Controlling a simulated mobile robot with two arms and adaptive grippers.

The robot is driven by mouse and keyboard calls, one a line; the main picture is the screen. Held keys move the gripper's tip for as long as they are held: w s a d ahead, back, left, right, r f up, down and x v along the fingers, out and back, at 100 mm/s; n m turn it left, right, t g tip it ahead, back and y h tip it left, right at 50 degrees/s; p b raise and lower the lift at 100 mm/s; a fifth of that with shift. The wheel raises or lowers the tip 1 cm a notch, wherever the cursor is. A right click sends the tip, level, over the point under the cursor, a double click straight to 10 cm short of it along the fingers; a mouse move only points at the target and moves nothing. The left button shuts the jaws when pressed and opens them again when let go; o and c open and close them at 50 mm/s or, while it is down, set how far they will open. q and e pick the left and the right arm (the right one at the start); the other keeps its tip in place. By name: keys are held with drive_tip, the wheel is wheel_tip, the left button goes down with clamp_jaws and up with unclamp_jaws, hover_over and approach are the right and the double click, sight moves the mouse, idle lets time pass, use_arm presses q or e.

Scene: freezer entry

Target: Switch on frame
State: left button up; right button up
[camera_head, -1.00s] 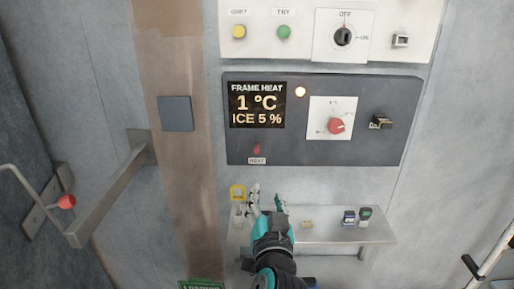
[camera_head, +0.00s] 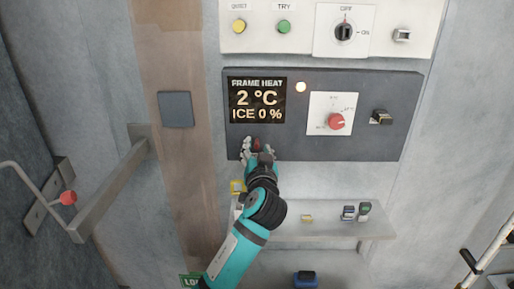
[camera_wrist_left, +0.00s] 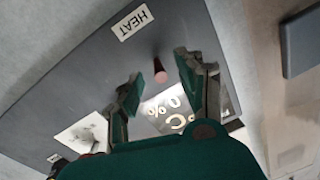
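The dark frame heat panel (camera_head: 395,145) has a display (camera_head: 257,103) reading "FRAME HEAT 2 °C, ICE 0 %" and a pale lit lamp (camera_head: 300,87). A small red switch (camera_head: 257,146) sits below the display; in the wrist view it is a reddish peg (camera_wrist_left: 160,70) beside the HEAT label (camera_wrist_left: 133,23). My left gripper (camera_head: 258,149) is open at the panel's lower edge, its fingers on either side of the switch with gaps visible in the wrist view. The HEAT label is hidden behind the gripper in the head view. My right gripper is not in view.
A red knob (camera_head: 336,122) and a metal latch (camera_head: 381,117) are further right on the panel. Above is a white panel (camera_head: 290,40) with buttons and an OFF/ON knob (camera_head: 344,32). A shelf (camera_head: 335,228) with small items is below. A metal handle (camera_head: 110,188) projects at left.

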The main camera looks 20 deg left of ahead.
use_arm(q)
drive_tip(key=shift+x, duration=0.8)
drive_tip(key=shift+c, duration=0.5)
clamp_jaws()
